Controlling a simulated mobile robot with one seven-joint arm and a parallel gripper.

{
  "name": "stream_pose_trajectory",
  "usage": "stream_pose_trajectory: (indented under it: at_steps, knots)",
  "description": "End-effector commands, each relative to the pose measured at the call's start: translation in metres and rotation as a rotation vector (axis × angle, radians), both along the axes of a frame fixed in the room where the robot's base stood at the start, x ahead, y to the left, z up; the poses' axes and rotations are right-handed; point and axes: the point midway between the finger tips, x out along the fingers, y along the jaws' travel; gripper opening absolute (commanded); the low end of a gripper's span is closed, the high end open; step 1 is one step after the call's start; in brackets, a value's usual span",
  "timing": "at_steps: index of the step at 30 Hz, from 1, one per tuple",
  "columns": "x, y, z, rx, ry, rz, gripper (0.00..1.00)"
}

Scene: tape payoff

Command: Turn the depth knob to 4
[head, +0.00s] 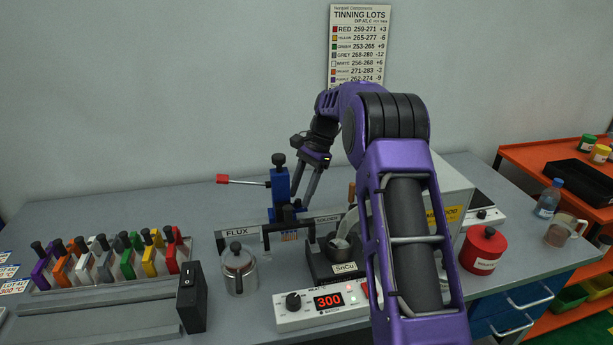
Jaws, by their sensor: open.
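A blue upright stand (280,187) has a black knob (279,160) on top and a lever with a red end (222,179) reaching left. Another black knob (293,301) is on the white control box, left of its red display reading 300. No depth label or scale is legible on either knob. My gripper (301,200) points down just right of the blue stand, its two grey fingers apart with nothing seen between them. Its fingertips are small and close to the stand; I cannot tell whether they touch it. My purple arm covers part of the bench at right.
A black solder pot (335,262) marked SnCu stands before the gripper, with a flux pot (239,270) to its left. A rack (100,280) of coloured-handled pieces is at left. A red canister (483,250) stands right of my arm. A wall chart (358,45) hangs behind.

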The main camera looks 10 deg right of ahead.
Motion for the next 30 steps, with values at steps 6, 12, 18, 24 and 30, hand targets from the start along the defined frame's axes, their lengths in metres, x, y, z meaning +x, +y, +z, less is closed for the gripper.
stream_pose_trajectory:
  at_steps: [6, 12, 18, 24, 30]
  knots:
    - [0.007, -0.016, 0.041, -0.001, -0.006, -0.001, 0.53]
    - [0.013, -0.031, 0.077, -0.001, -0.005, -0.002, 0.53]
    - [0.016, -0.038, 0.097, -0.001, -0.003, 0.0, 0.53]
    - [0.016, -0.04, 0.104, 0.0, 0.0, 0.0, 0.53]
    - [0.016, -0.04, 0.104, -0.001, 0.0, 0.0, 0.53]
